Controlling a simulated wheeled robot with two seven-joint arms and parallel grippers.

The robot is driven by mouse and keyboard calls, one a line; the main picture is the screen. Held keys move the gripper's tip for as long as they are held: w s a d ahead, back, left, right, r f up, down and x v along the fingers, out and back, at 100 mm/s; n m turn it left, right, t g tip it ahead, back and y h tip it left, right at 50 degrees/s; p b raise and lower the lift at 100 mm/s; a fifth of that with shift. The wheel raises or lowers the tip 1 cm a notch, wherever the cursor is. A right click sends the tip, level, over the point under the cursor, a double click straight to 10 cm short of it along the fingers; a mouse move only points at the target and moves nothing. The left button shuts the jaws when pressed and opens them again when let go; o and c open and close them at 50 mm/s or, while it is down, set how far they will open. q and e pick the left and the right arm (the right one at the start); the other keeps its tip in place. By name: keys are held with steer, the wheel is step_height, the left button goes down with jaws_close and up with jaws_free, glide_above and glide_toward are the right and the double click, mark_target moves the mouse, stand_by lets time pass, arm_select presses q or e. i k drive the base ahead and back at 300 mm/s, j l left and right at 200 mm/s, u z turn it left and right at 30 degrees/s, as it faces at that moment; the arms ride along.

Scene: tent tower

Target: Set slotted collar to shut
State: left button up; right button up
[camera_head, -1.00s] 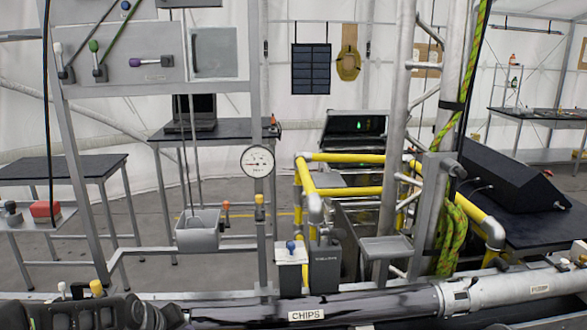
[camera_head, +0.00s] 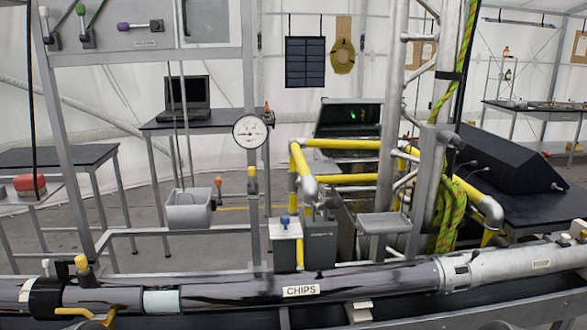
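The slotted collar (camera_head: 458,272) is a grey metal ring with dark slots around the long horizontal pipe (camera_head: 370,280) at the lower right. It sits where the dark pipe section meets a lighter metal section. I cannot tell from its slots whether it is open or shut. A "CHIPS" label (camera_head: 301,291) is on the dark section to its left. Neither of my grippers is in view.
A black clamp with a yellow handle (camera_head: 78,313) is on the pipe at the lower left. Yellow pipes (camera_head: 340,144), a small grey tray (camera_head: 384,223) and a coiled green rope (camera_head: 455,215) stand behind the pipe. A pressure gauge (camera_head: 250,131) is left of centre.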

mark_target(473, 280)
steer(key=u, duration=1)
steer(key=z, duration=2.05)
